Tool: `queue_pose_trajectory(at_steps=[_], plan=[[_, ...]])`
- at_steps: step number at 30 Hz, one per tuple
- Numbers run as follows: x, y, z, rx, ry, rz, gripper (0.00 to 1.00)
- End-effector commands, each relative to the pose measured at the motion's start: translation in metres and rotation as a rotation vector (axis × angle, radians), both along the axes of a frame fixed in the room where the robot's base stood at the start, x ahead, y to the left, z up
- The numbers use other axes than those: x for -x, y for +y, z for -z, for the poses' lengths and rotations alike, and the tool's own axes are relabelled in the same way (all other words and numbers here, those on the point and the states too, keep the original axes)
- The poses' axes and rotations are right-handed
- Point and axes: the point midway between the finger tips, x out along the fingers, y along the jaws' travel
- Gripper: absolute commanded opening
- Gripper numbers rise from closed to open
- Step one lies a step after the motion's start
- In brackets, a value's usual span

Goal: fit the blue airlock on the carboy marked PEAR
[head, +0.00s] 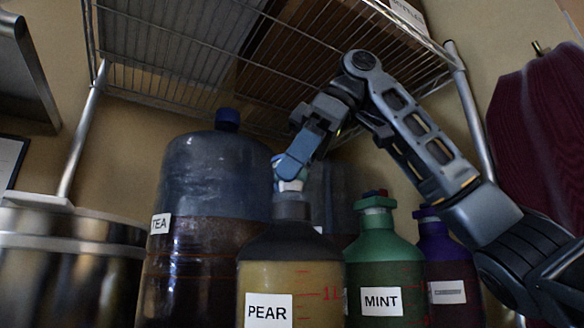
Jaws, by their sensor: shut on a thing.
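The carboy marked PEAR (262,279) stands upright at the front centre, with a dark neck and shoulder over yellowish liquid. My gripper (287,174) is directly above its neck, pointing down, shut on the blue airlock (278,162). Only a small light blue part of the airlock shows at the left of the fingers, and the fingers hide most of it. A pale white piece sits just under the fingers at the top of the neck. I cannot tell whether the airlock is seated in the neck or just above it.
A large TEA carboy (190,190) with a blue cap stands behind left. A green MINT carboy (382,250) with a red top and a purple carboy (445,262) stand right. Steel pots (70,265) are at left. A wire shelf (200,50) hangs overhead.

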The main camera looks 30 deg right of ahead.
Motion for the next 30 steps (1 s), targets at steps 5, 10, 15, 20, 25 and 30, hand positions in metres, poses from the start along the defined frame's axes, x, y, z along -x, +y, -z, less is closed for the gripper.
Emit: queue_pose_trajectory(at_steps=[5,10,15,20,25,30], plan=[[0.000,0.000,0.000,0.000,0.000,0.000,0.24],[0.000,0.000,0.001,0.000,0.000,0.000,0.24],[0.000,0.000,0.004,0.000,0.001,-0.001,0.24],[0.000,0.000,0.007,0.000,0.000,0.000,0.24],[0.000,0.000,0.010,0.000,0.000,0.000,0.24],[0.000,0.000,0.010,0.000,0.000,0.000,0.24]])
